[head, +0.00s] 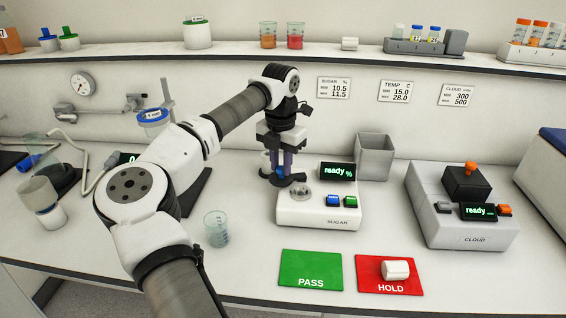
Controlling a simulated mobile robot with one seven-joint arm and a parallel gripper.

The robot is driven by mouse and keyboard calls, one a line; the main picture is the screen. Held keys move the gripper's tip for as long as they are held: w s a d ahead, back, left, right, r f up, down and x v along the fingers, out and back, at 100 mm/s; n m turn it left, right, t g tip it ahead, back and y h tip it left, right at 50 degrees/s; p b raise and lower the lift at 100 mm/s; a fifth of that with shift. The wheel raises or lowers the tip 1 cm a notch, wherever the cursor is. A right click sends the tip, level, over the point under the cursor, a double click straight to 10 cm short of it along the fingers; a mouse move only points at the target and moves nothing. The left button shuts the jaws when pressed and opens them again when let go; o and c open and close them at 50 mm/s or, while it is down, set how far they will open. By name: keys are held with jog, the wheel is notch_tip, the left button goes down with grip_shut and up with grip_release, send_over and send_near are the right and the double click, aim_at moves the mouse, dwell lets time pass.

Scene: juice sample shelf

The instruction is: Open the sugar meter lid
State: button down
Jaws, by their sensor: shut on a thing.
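The sugar meter (335,216) is a white box labelled SUGAR on the bench. It has a display reading "ready %" (337,171), a blue and a green button, and a round metallic well (301,190) that shows uncovered on its top left. My gripper (281,176) points down at the meter's back left corner, just behind the well. Its fingers are shut on a small dark part there, which looks like the sugar meter lid (294,182). The fingers hide much of this part, so its exact angle is unclear.
A grey open bin (374,157) stands behind the meter to the right. The cloud meter (462,222) is further right. A small beaker (216,229) stands left of the meter. In front lie the green PASS mat (311,265) and red HOLD mat (376,285), with a white cap (396,269) on HOLD.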

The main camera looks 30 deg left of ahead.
aim_at(281, 167)
jog(key=shift+w+a+m, duration=0.1)
jog(key=shift+w+m, duration=0.05)
jog(key=shift+m, duration=0.25)
jog(key=c, duration=1.2)
grip_release()
notch_tip(281, 167, up, 14)
jog(key=b, duration=0.1)
jog(key=shift+b, duration=0.35)
jog(key=shift+f, duration=0.15)
